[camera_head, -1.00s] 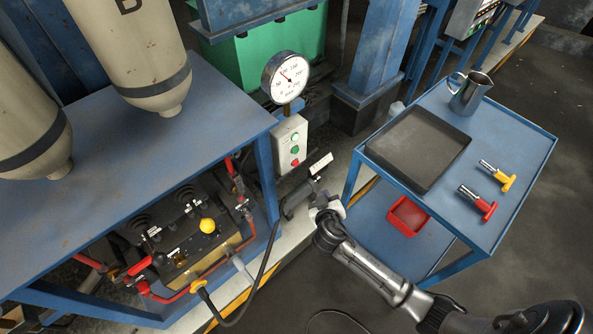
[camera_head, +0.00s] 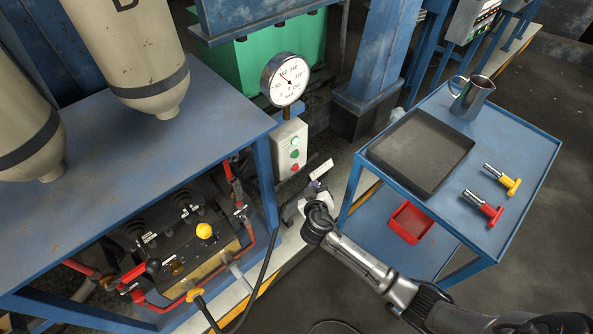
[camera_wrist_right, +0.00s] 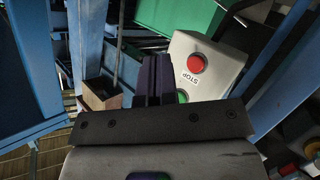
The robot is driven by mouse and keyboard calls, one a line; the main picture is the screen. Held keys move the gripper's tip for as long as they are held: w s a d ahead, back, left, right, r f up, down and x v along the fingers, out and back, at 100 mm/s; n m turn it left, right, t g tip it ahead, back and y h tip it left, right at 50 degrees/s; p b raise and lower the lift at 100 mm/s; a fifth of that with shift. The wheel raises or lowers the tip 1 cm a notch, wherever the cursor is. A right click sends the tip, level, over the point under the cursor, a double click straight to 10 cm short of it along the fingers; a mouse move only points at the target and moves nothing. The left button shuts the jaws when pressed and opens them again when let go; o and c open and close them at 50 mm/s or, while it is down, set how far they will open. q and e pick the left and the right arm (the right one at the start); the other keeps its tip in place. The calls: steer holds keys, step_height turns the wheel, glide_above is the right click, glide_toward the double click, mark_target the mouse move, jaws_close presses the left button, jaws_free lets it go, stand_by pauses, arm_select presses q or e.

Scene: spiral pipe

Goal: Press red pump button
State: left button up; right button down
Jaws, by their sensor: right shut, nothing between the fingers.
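My right gripper (camera_head: 316,183) is just below and right of the box in the head view. Its dark fingers (camera_wrist_right: 153,78) are shut and empty, left of the red button in the wrist view and apart from it. My left gripper is not in view.
A pressure gauge (camera_head: 286,79) stands above the box. A blue bench (camera_head: 215,128) with tanks is at left, over a valve panel with a yellow knob (camera_head: 204,231). A blue cart (camera_head: 520,145) with a tray, jug and tools stands at right. A dark cable hangs below the box.

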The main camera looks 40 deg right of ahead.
mark_target(296, 168)
steer(key=w, duration=0.1)
steer(key=w+b, duration=0.1)
steer(key=w, duration=0.3)
steer(key=shift+a+b, duration=0.25)
steer(key=shift+b, duration=0.1)
stand_by(0.3)
stand_by(0.7)
stand_by(0.7)
steer(key=shift+w, duration=0.15)
steer(key=shift+w+a, duration=0.1)
steer(key=shift+w, duration=0.15)
